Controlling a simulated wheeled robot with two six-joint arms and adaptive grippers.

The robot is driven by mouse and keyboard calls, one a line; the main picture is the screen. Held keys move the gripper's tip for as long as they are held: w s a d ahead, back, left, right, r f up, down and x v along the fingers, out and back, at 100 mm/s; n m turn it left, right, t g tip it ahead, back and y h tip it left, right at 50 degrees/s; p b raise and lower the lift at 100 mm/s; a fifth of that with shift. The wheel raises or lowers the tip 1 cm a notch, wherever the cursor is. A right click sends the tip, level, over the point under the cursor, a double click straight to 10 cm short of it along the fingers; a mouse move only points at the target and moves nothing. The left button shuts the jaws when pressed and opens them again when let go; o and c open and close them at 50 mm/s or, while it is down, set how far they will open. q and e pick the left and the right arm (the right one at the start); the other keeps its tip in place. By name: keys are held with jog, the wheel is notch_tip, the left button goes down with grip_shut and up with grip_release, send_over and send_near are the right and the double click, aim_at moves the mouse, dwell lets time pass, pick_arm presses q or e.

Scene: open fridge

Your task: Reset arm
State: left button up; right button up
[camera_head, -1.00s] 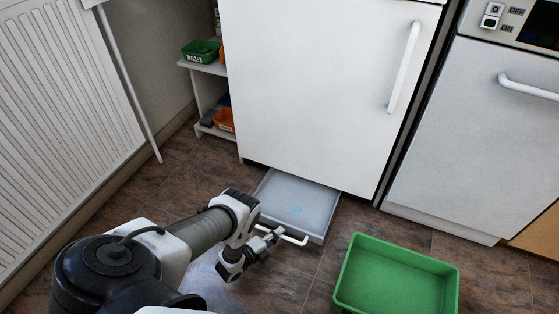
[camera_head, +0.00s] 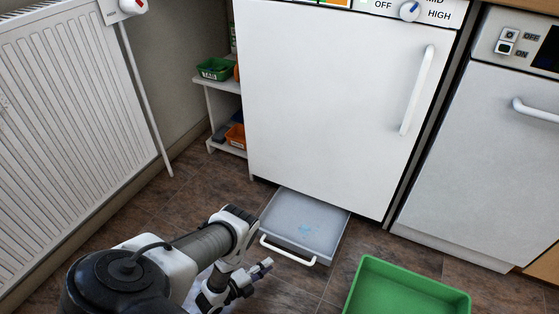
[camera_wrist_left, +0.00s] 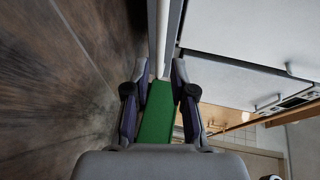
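The fridge (camera_head: 335,95) is a white unit with its door shut and a vertical handle on the right. A shallow grey tray (camera_head: 318,215) sticks out onto the floor from under it, with a white handle (camera_head: 288,254) at its front and a pale blue patch inside. My left gripper (camera_head: 264,268) is just left of and below that handle, apart from it and empty. In the left wrist view its fingers (camera_wrist_left: 160,70) are spread, with the green crate (camera_wrist_left: 158,118) seen beyond the gap. My right gripper is in neither view.
A green crate (camera_head: 459,298) stands on the floor at lower right. A white radiator (camera_head: 75,120) lines the left wall. A small shelf (camera_head: 226,85) with green and orange bins stands left of the fridge. Another white appliance (camera_head: 470,160) is on the right.

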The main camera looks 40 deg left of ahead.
pick_arm(q)
jog(key=shift+v, duration=1.55)
